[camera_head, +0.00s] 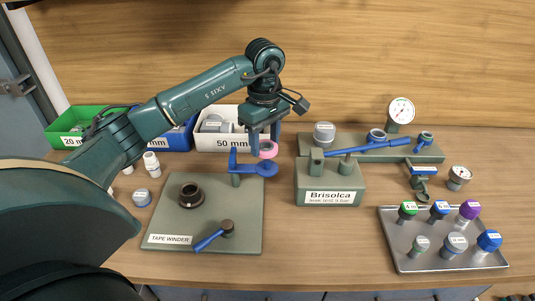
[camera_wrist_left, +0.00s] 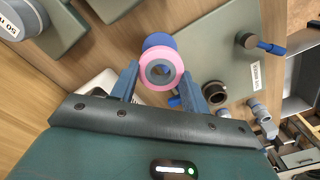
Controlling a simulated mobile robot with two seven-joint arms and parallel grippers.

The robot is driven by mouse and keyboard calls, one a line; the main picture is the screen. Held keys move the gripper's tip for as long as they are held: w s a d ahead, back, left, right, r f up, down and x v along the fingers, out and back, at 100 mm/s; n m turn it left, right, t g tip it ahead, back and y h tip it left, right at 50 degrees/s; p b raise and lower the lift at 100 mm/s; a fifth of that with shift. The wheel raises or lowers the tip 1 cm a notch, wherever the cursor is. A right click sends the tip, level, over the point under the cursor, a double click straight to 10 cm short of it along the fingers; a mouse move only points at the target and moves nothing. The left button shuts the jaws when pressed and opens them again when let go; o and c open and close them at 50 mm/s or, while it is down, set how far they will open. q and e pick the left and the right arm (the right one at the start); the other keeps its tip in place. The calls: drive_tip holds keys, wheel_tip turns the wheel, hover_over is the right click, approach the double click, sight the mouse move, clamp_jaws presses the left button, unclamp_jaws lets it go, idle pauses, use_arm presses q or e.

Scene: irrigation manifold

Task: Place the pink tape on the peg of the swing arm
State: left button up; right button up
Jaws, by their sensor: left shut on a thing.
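The pink tape (camera_head: 268,154) is a small ring between the fingers of my left gripper (camera_head: 264,147), which is shut on it. In the left wrist view the pink tape (camera_wrist_left: 178,72) faces the camera between the fingertips (camera_wrist_left: 160,82). The blue swing arm (camera_head: 241,167) stands at the back right of the tape winder (camera_head: 165,215). Its round blue end (camera_head: 266,170) lies just below the tape, and shows partly behind it in the wrist view (camera_wrist_left: 157,40). The peg is not clearly visible, so I cannot tell whether the tape is around it. My right gripper is not in view.
A dark spool hub (camera_head: 191,194) and a blue-handled crank (camera_head: 210,241) are on the winder plate. The Brisolca block (camera_head: 330,195) stands close to the right. Green, blue and white bins (camera_head: 225,141) stand behind. A metal tray (camera_head: 411,257) with several capped fittings is at right.

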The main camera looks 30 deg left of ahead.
sight(265, 160)
use_arm(q)
drive_tip(key=shift+f, duration=0.8)
wheel_tip(265, 160, down, 3)
drive_tip(key=shift+f+p, duration=0.1)
drive_tip(key=shift+p, duration=0.2)
drive_tip(key=shift+f, duration=0.15)
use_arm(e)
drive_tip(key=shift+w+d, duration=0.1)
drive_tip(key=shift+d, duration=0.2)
use_arm(q)
drive_tip(key=shift+f, duration=0.1)
drive_tip(key=o, duration=0.9)
drive_tip(key=shift+o, duration=0.2)
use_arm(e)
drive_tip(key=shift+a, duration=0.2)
